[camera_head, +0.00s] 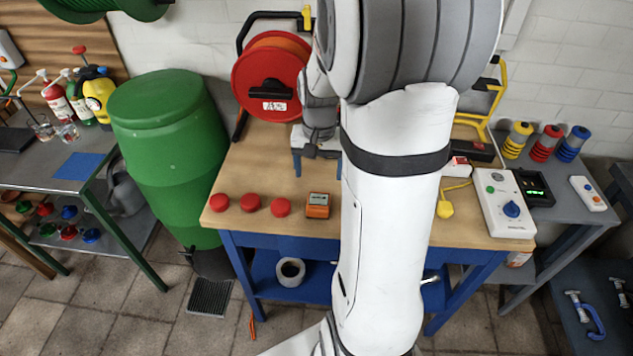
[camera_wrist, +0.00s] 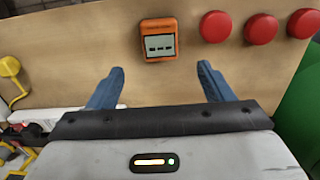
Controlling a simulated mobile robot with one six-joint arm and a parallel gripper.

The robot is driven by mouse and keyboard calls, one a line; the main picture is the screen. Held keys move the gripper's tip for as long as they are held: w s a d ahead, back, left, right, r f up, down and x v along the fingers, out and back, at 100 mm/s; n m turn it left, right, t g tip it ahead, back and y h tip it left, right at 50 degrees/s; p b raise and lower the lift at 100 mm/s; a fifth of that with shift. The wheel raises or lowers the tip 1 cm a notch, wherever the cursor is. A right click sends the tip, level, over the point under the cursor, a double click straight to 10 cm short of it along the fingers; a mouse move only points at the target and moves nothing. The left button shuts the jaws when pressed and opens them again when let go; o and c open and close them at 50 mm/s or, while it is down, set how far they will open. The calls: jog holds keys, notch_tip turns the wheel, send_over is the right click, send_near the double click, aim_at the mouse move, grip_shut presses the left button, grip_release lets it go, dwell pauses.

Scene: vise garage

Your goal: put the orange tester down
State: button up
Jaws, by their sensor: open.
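The orange tester (camera_head: 318,205) lies on the wooden workbench top (camera_head: 330,178), near its front edge and right of the red knobs. In the wrist view the tester (camera_wrist: 159,40) shows its grey display face, beyond and between my two blue fingers. My gripper (camera_wrist: 160,82) is open, its fingers spread wide with nothing between them. In the head view my gripper (camera_head: 312,165) is above the bench behind the tester, partly hidden by my arm. The tester is apart from both fingers.
Several red round knobs (camera_head: 250,203) sit along the bench's front edge, left of the tester. A red cable reel (camera_head: 270,85) stands at the back left. A white control box (camera_head: 503,203) and a yellow plug (camera_head: 445,208) are at the right. Bare wood lies between knobs and reel.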

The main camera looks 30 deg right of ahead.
jog(key=s+a+r+n+t, duration=0.3)
jog(key=s+a+r+n, duration=0.3)
jog(key=s+a+r, duration=0.3)
jog(key=s+a, duration=0.3)
jog(key=shift+s+a+n, duration=0.35)
jog(key=shift+a+n, duration=0.05)
jog(key=shift+s, duration=0.1)
dwell(0.6)
jog(key=shift+c, duration=0.2)
